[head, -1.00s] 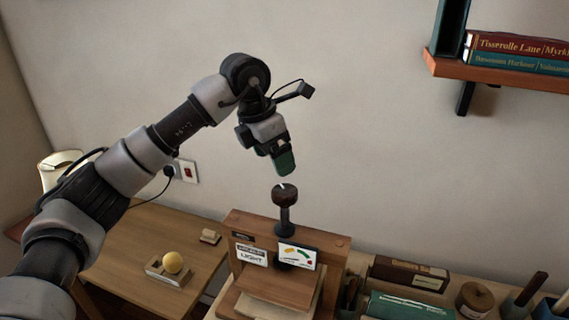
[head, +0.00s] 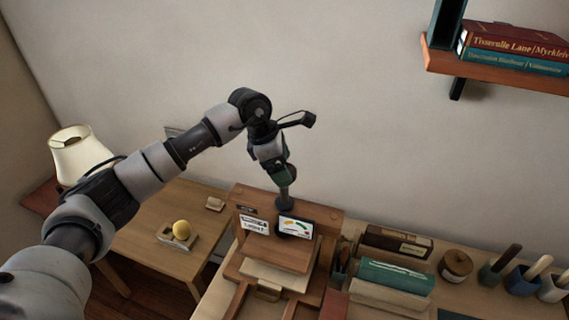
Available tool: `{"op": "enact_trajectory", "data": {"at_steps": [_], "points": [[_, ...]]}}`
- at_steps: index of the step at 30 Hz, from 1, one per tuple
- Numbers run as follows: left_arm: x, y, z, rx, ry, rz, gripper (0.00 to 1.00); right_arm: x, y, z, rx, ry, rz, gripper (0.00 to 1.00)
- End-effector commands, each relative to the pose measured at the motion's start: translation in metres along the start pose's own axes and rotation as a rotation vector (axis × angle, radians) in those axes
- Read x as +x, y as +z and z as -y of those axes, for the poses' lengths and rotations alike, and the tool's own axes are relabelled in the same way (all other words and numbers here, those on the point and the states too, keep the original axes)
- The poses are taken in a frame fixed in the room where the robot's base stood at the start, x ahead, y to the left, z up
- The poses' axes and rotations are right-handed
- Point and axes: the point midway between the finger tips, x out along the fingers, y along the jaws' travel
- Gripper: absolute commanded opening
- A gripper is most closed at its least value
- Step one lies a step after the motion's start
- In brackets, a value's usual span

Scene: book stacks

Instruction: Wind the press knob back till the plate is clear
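The wooden book press (head: 326,217) stands on the bench at lower centre, with a dark screw post (head: 285,198) rising from its top beam. A small gauge card with coloured marks (head: 296,227) and a white label card (head: 254,224) are on its front. The press knob at the top of the post is mostly hidden by my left gripper (head: 285,178), which points down over it. I cannot tell whether its fingers are closed on the knob. Below the beam lies a pale board or block (head: 275,275); the plate's contact with it is not clear. My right gripper is not in view.
Right of the press lie a brown box (head: 395,242), a green book (head: 397,273), a round jar (head: 456,264) and several tool cups (head: 522,280). A book shelf (head: 490,66) hangs upper right.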

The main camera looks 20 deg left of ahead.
Motion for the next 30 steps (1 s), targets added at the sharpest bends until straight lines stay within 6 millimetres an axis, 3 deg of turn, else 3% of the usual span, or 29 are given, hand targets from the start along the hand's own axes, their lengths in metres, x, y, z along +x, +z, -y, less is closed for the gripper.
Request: {"op": "enact_trajectory", "data": {"at_steps": [6,14,23,30], "points": [[0.015,0.0,0.001,0.001,-0.001,-0.001,0.84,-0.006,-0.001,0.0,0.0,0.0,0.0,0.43],[0.017,0.0,0.0,0.001,0.0,-0.001,0.84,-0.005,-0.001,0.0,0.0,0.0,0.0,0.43],[0.016,0.0,0.0,0.001,0.0,0.0,0.39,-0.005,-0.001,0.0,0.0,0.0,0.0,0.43],[0.017,0.0,0.0,-0.016,0.008,0.001,0.37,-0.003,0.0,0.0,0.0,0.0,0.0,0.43]]}}
